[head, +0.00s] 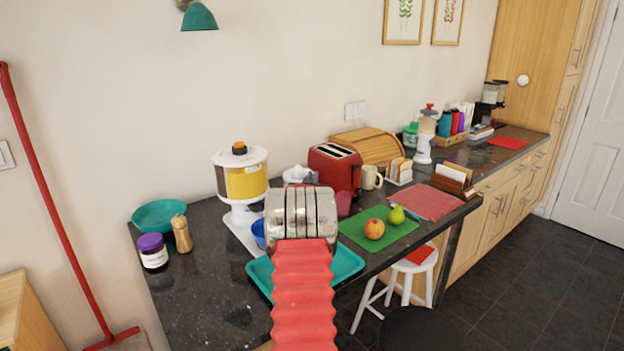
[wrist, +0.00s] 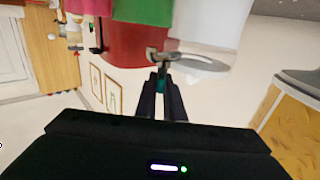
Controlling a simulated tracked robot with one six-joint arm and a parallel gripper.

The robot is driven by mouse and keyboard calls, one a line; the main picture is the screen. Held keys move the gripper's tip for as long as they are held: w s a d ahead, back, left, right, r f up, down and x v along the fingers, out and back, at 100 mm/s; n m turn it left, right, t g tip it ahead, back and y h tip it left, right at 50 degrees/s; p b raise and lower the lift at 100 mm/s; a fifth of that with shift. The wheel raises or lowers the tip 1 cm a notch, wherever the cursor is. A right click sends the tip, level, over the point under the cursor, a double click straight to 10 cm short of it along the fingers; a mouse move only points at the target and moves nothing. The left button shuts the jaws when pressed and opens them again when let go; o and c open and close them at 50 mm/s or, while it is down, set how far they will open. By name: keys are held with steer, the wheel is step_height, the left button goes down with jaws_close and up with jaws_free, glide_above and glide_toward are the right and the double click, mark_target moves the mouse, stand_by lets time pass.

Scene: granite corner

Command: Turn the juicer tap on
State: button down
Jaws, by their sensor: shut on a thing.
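The juicer (head: 241,182) is a white stand with a clear tank of yellow-orange juice and an orange knob on its lid, at the left of the counter. Its tank shows at the right of the tilted wrist view (wrist: 292,125). In the wrist view my gripper (wrist: 161,82) has its dark fingers closed on the small teal handle of the tap, by a metal part of the tap (wrist: 158,54). In the head view my red arm and silver wrist hide the tap and fingers. Whether the tap is turned cannot be told.
A blue bowl (head: 258,232) stands right of the juicer's base, partly hidden. A teal tray (head: 346,264) lies under my arm. A red toaster (head: 334,167) and a green board (head: 385,232) with fruit are to the right. A jar (head: 152,252) and pepper mill (head: 181,234) stand left.

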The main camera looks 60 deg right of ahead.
steer(key=shift+w+d+r+t, duration=0.1)
steer(key=shift+w+t, duration=0.2)
steer(key=shift+w, duration=0.05)
steer(key=shift+n+t+y, duration=0.9)
steer(key=shift+n+t, duration=0.4)
steer(key=shift+t, duration=0.2)
steer(key=shift+r+t, duration=0.1)
steer(key=shift+t, duration=0.2)
steer(key=shift+w+n+t+y, duration=0.1)
steer(key=shift+n+t+y, duration=2.9)
steer(key=shift+y, duration=0.3)
steer(key=shift+n+t+y, duration=0.3)
steer(key=shift+n+y, duration=0.1)
steer(key=shift+y, duration=0.2)
steer(key=c, duration=2.2)
jaws_free()
steer(key=o, duration=0.3)
steer(key=shift+o, duration=0.2)
steer(key=shift+s, duration=0.2)
